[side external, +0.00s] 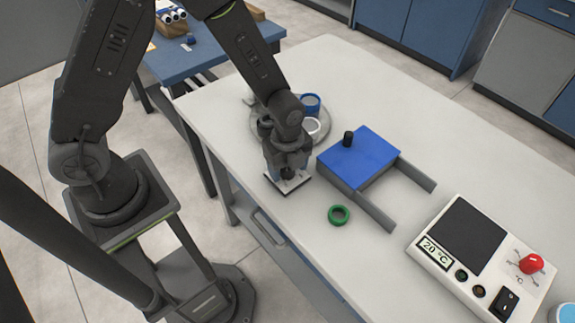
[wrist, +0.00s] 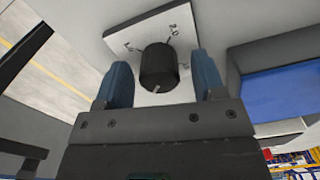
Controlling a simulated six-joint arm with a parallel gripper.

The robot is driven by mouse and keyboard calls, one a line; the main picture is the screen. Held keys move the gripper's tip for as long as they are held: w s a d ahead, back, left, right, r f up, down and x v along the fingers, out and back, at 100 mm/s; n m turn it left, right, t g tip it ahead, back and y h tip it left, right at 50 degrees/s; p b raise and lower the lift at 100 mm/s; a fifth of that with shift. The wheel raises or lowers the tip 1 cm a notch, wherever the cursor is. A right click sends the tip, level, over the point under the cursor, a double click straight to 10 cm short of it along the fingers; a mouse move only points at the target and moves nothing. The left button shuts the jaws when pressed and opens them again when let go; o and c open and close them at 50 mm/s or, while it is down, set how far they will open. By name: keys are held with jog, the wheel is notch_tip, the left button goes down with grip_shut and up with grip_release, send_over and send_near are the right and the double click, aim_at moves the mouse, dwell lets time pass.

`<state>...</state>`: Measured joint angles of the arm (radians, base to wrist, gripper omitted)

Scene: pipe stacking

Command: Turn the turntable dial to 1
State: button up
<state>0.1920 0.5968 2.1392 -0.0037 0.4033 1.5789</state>
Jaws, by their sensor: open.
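The dial is a black round knob (wrist: 158,68) on a white square plate (wrist: 185,48) with small dark marks and digits. A short light line shows on the knob's near lower edge, but I cannot tell exactly which mark it matches. My gripper (wrist: 160,66) is open, with one blue finger on each side of the knob and visible gaps between. In the side external view my gripper (side external: 287,168) points down over the plate (side external: 291,186) and hides most of the knob. The grey round turntable (side external: 325,133) stands behind my wrist, partly hidden, carrying a blue ring and a white ring.
A blue block with a black knob (side external: 358,158) sits between grey rails right of my gripper. A green ring (side external: 339,215) lies in front of it. A white heater box (side external: 480,255) with a red knob stands at the right.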

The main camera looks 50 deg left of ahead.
jog(key=c, duration=0.9)
